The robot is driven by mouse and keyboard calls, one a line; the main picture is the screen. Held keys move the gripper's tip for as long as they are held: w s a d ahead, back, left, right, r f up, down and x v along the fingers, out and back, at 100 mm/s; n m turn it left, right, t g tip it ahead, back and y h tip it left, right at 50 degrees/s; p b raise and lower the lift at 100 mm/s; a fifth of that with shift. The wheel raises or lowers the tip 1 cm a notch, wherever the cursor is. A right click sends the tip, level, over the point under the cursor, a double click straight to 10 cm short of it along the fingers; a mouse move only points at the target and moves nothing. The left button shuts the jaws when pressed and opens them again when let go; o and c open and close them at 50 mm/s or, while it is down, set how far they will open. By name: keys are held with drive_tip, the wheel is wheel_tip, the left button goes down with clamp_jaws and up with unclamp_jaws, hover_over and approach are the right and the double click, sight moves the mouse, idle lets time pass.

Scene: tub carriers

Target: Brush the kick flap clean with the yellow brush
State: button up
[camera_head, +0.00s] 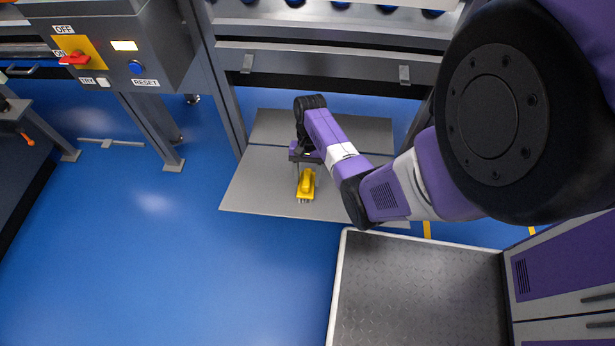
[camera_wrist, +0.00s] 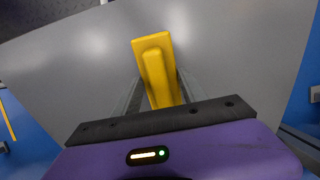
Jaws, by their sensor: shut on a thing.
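The yellow brush (camera_head: 306,184) is in my gripper (camera_head: 305,170), over the near part of the kick flap (camera_head: 260,190). In the wrist view the yellow brush (camera_wrist: 155,65) sits between the two grey fingers, which are shut on it. Its pale bristles point down at the flap; I cannot tell whether they touch it. The kick flap is a flat grey plate low in front of the machine, and it also fills much of the wrist view (camera_wrist: 80,65). My arm hides its right part. I see no clear dirt on the visible part.
A control box (camera_head: 110,50) with a red switch handle and a blue reset button stands at the upper left on legs. A machine frame (camera_head: 330,65) rises behind the flap. The blue floor (camera_head: 160,260) at the left is mostly clear.

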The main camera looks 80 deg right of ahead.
drive_tip(key=shift+w+a, duration=0.15)
drive_tip(key=shift+w, duration=1.75)
drive_tip(key=shift+s, duration=0.1)
drive_tip(key=shift+s+p, duration=1.25)
drive_tip(key=shift+s, duration=0.7)
drive_tip(key=shift+d, duration=0.2)
drive_tip(key=shift+p+v, duration=2.2)
drive_tip(key=shift+v, duration=0.8)
drive_tip(key=shift+r, duration=0.1)
drive_tip(key=shift+p+v, duration=1.05)
drive_tip(key=shift+v, duration=0.35)
drive_tip(key=shift+w, duration=0.15)
